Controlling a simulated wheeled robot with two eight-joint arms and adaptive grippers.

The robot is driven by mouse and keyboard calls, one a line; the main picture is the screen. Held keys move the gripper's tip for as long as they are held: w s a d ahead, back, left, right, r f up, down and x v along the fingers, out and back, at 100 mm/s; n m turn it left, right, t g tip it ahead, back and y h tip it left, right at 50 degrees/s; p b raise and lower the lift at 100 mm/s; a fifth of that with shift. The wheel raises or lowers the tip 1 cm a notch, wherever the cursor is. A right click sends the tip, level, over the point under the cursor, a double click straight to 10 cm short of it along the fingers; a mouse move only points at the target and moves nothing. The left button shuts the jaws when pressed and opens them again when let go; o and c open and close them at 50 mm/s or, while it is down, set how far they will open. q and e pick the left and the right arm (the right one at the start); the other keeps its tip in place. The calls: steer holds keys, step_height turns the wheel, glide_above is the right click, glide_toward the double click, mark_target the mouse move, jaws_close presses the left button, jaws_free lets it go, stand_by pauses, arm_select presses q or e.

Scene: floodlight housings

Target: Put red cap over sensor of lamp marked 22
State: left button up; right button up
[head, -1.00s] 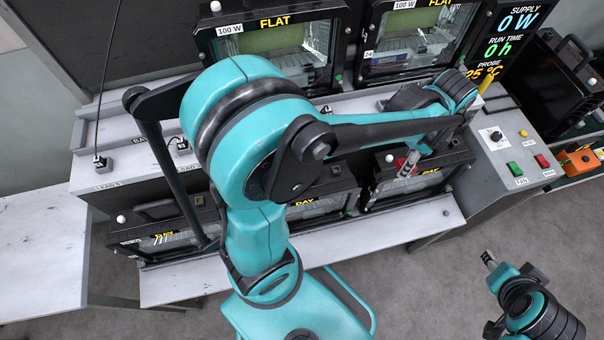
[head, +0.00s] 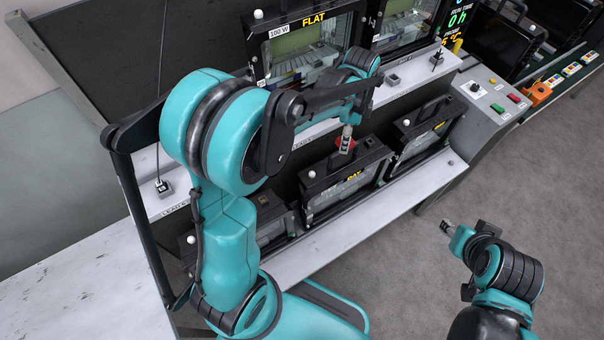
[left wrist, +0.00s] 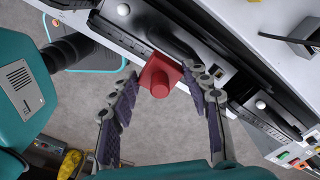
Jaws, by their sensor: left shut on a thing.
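The red cap (head: 345,146) is in my left gripper (head: 347,132), above the top edge of the middle lower lamp (head: 322,202) with the yellow "DAY" label. In the left wrist view the red cap (left wrist: 158,78) sits between the fingertips, in front of a dark lamp housing's edge. I cannot tell whether it touches the housing. Another lower lamp (head: 420,140) stands to the right, and one at left (head: 272,234) is partly hidden by my arm. No number 22 is readable, and I cannot make out which sensor lies under the cap. My right gripper (head: 447,228) hangs empty over the floor.
Upper lamps, one marked "FLAT" (head: 305,48), stand behind the lower row. A grey control box (head: 490,105) with green and red buttons is at right. A small lead block (head: 165,188) lies on the ledge at left. The floor in front is clear.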

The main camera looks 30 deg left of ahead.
arm_select(q)
steer(key=b, duration=0.2)
glide_above(312, 172)
step_height(312, 172, down, 6)
steer(key=shift+d, duration=0.1)
step_height(312, 172, down, 4)
steer(key=shift+r+b, duration=0.1)
steer(key=shift+b, duration=0.45)
steer(key=shift+f, duration=0.2)
steer(key=shift+f+b, duration=0.55)
steer(key=shift+b, duration=0.05)
steer(key=o, duration=1.1)
steer(key=shift+o, duration=0.2)
